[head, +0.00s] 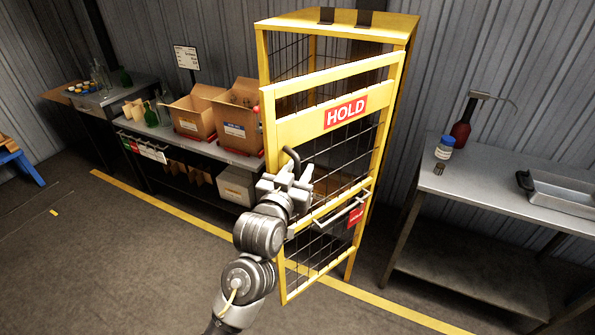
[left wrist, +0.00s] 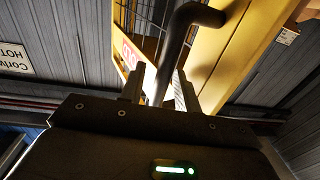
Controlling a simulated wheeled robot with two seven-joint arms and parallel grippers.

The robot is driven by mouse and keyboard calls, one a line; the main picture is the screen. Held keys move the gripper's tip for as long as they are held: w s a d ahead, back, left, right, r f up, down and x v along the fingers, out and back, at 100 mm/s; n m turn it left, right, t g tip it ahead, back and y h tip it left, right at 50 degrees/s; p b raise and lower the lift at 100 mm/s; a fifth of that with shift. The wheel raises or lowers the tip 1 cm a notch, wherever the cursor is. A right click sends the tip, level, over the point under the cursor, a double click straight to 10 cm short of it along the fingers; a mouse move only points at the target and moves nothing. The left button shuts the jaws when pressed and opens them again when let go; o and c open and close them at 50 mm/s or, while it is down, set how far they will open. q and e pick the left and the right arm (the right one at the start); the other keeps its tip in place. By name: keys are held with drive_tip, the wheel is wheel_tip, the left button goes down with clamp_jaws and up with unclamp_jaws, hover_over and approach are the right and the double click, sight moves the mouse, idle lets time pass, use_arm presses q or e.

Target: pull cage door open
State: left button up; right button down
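The yellow cage (head: 336,18) stands in the middle of the head view. Its mesh door (head: 290,131), with a red HOLD sign (head: 345,112), stands ajar, its left side swung out towards me. The dark bent door handle (head: 291,156) is at the door's left side. My left gripper (head: 290,178) is at this handle. In the left wrist view the handle (left wrist: 178,40) runs down between the two fingers (left wrist: 160,85), which look closed about it; the exact contact is hidden. My right gripper is not in view.
A bench with cardboard boxes (head: 197,112) stands behind on the left. A metal table (head: 490,190) with a bottle and tray stands on the right. A yellow floor line (head: 160,205) passes beneath the cage. The floor in front is clear.

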use_arm(q)
drive_tip(key=shift+s+a, duration=0.15)
drive_tip(key=shift+s, duration=0.1)
drive_tip(key=b+v, duration=0.2)
drive_tip(key=v, duration=0.8)
drive_tip(key=shift+s, duration=0.2)
drive_tip(key=shift+c, duration=0.2)
